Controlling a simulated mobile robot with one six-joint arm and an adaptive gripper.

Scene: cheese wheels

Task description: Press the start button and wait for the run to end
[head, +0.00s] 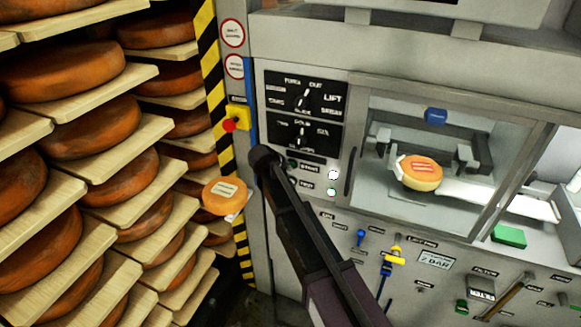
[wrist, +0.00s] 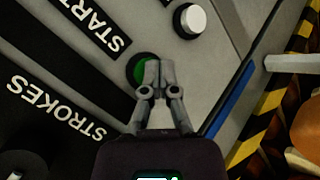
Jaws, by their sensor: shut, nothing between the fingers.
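The green start button (wrist: 137,68) is beside the START label (wrist: 88,22) in the wrist view. My gripper (wrist: 152,66) is shut and empty, its fingertips overlapping the button's right edge. I cannot tell whether they touch it or whether it is pressed in. In the head view the green button (head: 292,164) shows left of the START label (head: 310,168), close to my dark arm; my fingertips are not clear there. A white button (wrist: 190,20) sits beyond the green one. A bright white lamp (head: 333,174) is right of the labels.
Behind the machine's window is an orange cheese wheel (head: 420,172). Another labelled cheese (head: 225,195) stands outside at left, by racks of cheese wheels (head: 62,78). A red emergency knob (head: 229,125) is on the machine's left edge. Black dial panels (head: 300,105) are above START.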

